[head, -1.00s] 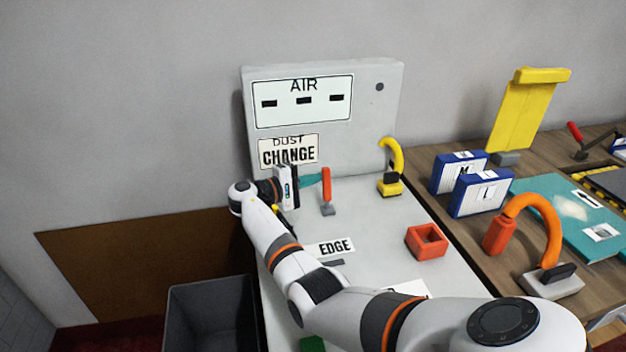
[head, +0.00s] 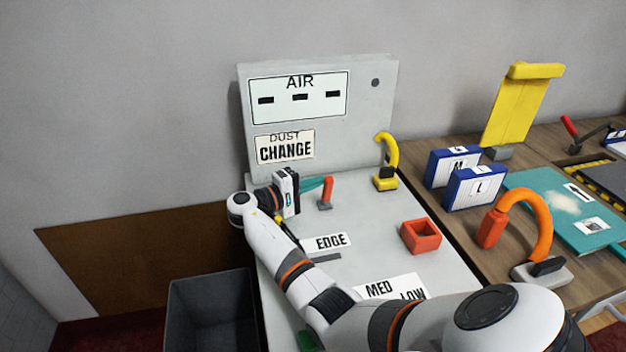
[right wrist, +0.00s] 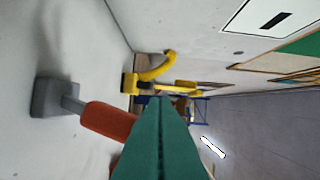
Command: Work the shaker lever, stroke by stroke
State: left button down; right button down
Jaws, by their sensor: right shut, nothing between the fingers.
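The shaker lever (head: 327,190) is a short red-orange handle on a grey base, standing on the pale bench top in front of the upright panel. It leans slightly to the right. In the right wrist view the lever (right wrist: 108,121) lies beside my fingers, its end partly behind them. My right gripper (head: 322,183) is shut and empty, its teal fingers reaching to the lever's left side in the head view; I cannot tell whether they touch. The closed fingers also fill the lower middle of the right wrist view (right wrist: 160,105). My left gripper is out of view.
A yellow hooked handle (head: 386,165) stands right of the lever. A red open box (head: 421,236) sits nearer on the bench. The grey panel (head: 350,146) rises behind. Blue-framed filters (head: 475,187) and an orange hose (head: 535,220) are further right. A dark bin (head: 212,310) stands left.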

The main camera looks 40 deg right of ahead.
jog(key=shift+s+f, duration=0.1)
jog(key=shift+s, duration=0.05)
jog(key=shift+a, duration=0.1)
dwell(0.4)
jog(key=shift+a+f, duration=0.1)
jog(key=shift+a, duration=0.1)
jog(key=a, duration=0.3)
jog(key=w+a+b, duration=0.1)
jog(key=a, duration=0.3)
jog(key=w+a+b, duration=0.1)
jog(key=a, duration=0.2)
jog(key=shift+a, duration=0.2)
jog(key=shift+a+r, duration=0.25)
jog(key=shift+a, duration=0.3)
jog(key=shift+d, duration=0.1)
